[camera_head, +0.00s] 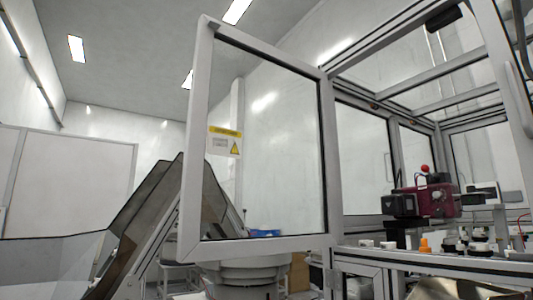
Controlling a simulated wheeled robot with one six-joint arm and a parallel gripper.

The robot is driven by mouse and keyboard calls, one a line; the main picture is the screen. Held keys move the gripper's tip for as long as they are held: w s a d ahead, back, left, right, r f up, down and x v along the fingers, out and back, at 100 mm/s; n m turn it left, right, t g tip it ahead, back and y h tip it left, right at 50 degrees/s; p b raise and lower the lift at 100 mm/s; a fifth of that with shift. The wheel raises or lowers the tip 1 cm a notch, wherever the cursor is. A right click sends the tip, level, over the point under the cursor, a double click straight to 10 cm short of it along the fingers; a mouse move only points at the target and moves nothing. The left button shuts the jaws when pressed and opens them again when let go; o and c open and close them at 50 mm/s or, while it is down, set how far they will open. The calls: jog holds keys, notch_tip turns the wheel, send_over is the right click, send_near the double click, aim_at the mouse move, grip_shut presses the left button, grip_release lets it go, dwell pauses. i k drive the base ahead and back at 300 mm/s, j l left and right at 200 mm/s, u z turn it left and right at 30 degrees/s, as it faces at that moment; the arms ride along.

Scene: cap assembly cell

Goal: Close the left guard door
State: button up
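The left guard door (199,140) is a pale grey framed clear panel with a yellow warning label (226,140). It stands open, swung out to the left from the post at the left side of the machine enclosure (335,165). The enclosure's opening to the right of that post shows the inside of the cell. My gripper is not in view.
Inside the enclosure are a dark red device (437,201) and several small parts on the work deck (440,262). A round grey bowl (245,273) stands below the door. A sloping dark-sided conveyor (165,205) stands at the left, partly behind the door.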

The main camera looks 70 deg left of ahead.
aim_at(223, 142)
jog(key=k+j+u, duration=0.1)
jog(key=j+u, duration=0.15)
jog(key=j, duration=0.6)
jog(key=j+u, duration=0.25)
jog(key=j, duration=0.6)
jog(key=j+u, duration=0.2)
jog(key=j, duration=0.65)
jog(key=i+j+u, duration=0.25)
jog(key=j, duration=0.55)
jog(key=k+j, duration=0.25)
jog(key=k, duration=0.15)
jog(key=k+j+u, duration=0.1)
jog(key=k, duration=0.35)
jog(key=j, duration=0.1)
